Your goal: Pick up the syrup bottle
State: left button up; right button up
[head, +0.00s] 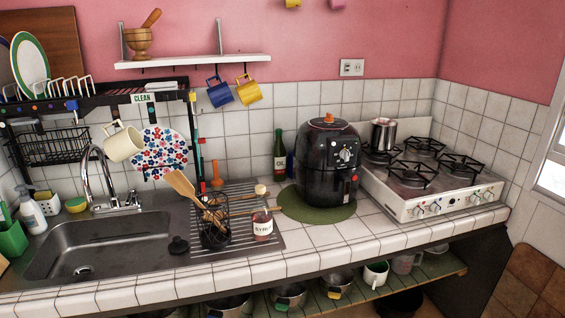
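The syrup bottle (263,227) is a small jar with a pale label, reddish contents and a round light-coloured top. It stands upright on the ribbed metal drainboard, near the counter's front edge. It is just right of a black wire utensil holder (214,236), and a wooden utensil handle passes close to its upper part. I cannot tell whether they touch. Neither my left nor my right gripper shows in the head view.
A black air fryer (328,162) stands on a green round mat (300,208) behind and right of the bottle. A green bottle (280,155) stands at the wall. The sink (100,248) is left, the gas stove (425,205) right. Front counter tiles right of the drainboard are clear.

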aim_at(261, 217)
jog(key=i+l+u, duration=0.45)
jog(key=i+l, duration=0.15)
jog(key=l, duration=0.2)
jog(key=i+l+u, duration=0.2)
jog(key=l, duration=0.3)
